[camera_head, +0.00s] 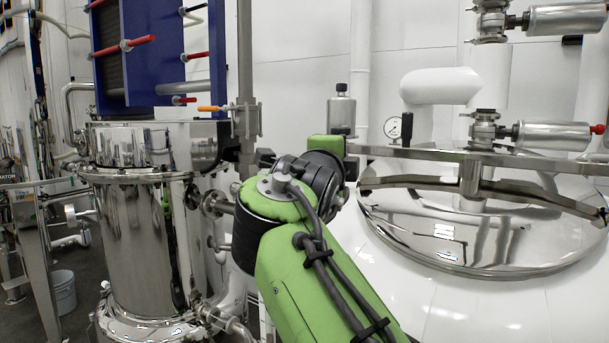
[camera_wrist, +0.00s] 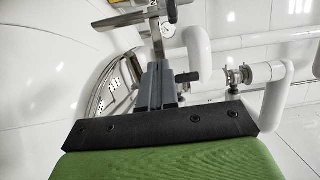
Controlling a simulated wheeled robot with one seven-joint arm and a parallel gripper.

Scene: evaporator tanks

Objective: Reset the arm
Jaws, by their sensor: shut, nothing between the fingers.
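My green and black arm reaches up from the bottom middle of the head view, its wrist in front of the white tank. My gripper (camera_wrist: 160,68) shows in the wrist view as two grey fingers side by side, shut with nothing between them. In the head view the arm's own links largely hide the gripper. The fingers point towards a steel bar and the pressure gauge (camera_wrist: 169,30); I cannot tell the gap between them.
The round steel lid (camera_head: 440,240) of the white tank and a steel bar (camera_head: 420,154) lie right of my arm. A steel tank (camera_head: 140,240) and blue plate unit (camera_head: 170,60) stand left. White pipes (camera_wrist: 275,100) run right in the wrist view.

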